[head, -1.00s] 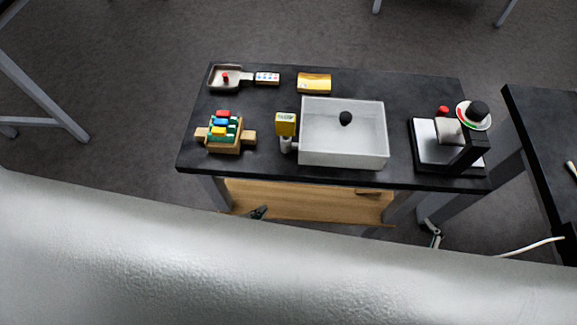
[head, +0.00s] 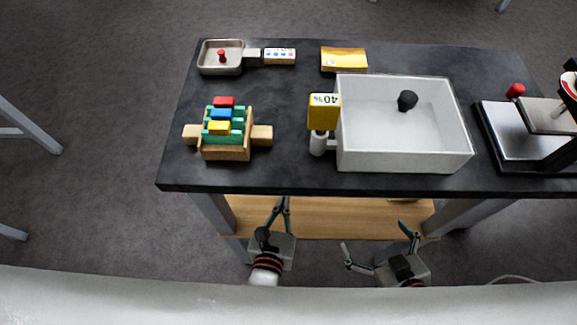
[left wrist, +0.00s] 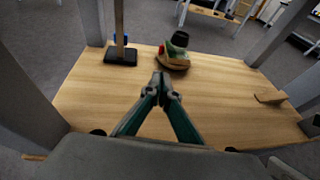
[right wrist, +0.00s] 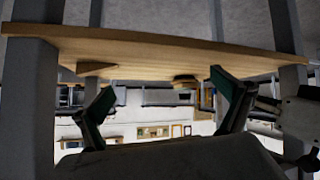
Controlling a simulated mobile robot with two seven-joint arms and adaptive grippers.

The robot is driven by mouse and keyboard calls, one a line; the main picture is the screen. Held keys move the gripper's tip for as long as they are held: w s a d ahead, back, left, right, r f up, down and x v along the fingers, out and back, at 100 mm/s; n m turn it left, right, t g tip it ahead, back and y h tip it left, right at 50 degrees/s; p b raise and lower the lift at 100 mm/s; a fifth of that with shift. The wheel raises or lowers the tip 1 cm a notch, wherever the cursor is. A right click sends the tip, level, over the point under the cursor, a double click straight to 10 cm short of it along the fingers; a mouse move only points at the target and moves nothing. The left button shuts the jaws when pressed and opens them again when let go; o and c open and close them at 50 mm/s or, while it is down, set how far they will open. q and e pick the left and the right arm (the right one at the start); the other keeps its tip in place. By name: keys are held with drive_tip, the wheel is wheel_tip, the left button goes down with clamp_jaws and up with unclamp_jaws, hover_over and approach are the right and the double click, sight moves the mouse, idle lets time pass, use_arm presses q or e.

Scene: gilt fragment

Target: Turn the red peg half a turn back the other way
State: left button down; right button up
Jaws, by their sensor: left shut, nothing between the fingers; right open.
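A small upright red peg (head: 222,55) stands in a shallow metal pan (head: 207,68) at the back left of the black table. A red piece (head: 223,102) also sits behind a blue and a yellow piece in the green and wooden holder (head: 226,154). The frames do not show which red piece the task means. My left gripper (head: 283,200) is shut and empty in front of the table, below its top; its fingers meet in the left wrist view (left wrist: 161,82). My right gripper (head: 376,238) is open and empty further right, also below the tabletop. Neither touches a red piece.
A grey-white bin (head: 405,161) holding a dark round thing (head: 407,100) stands mid-table. A yellow 40% sign (head: 323,110) stands beside it. A machine with a red knob (head: 515,91) is at the right. A wooden shelf (head: 330,217) lies under the tabletop (head: 285,178).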

use_arm(q)
drive_tip(key=x, duration=0.4)
drive_tip(key=b+x, duration=0.1)
drive_tip(key=x, duration=0.3)
drive_tip(key=r+b+x, duration=0.1)
drive_tip(key=x, duration=0.3)
drive_tip(key=shift+w+d+f, duration=0.1)
drive_tip(key=shift+w+d, duration=0.05)
drive_tip(key=shift+w, duration=0.1)
drive_tip(key=shift+w+d, duration=0.1)
drive_tip(key=shift+w, duration=0.5)
drive_tip(key=shift+w+r, duration=0.15)
drive_tip(key=shift+r, duration=0.1)
drive_tip(key=shift+h, duration=0.3)
drive_tip(key=shift+a+f+m+p, duration=0.1)
drive_tip(key=shift+a+m+p, duration=0.1)
drive_tip(key=shift+m+p, duration=0.15)
drive_tip(key=shift+w+h, duration=0.15)
drive_tip(key=shift+h, duration=0.25)
drive_tip(key=shift+w+a+m+h+p, duration=0.1)
drive_tip(key=shift+m+h+p, duration=0.2)
drive_tip(key=shift+m+p, duration=0.15)
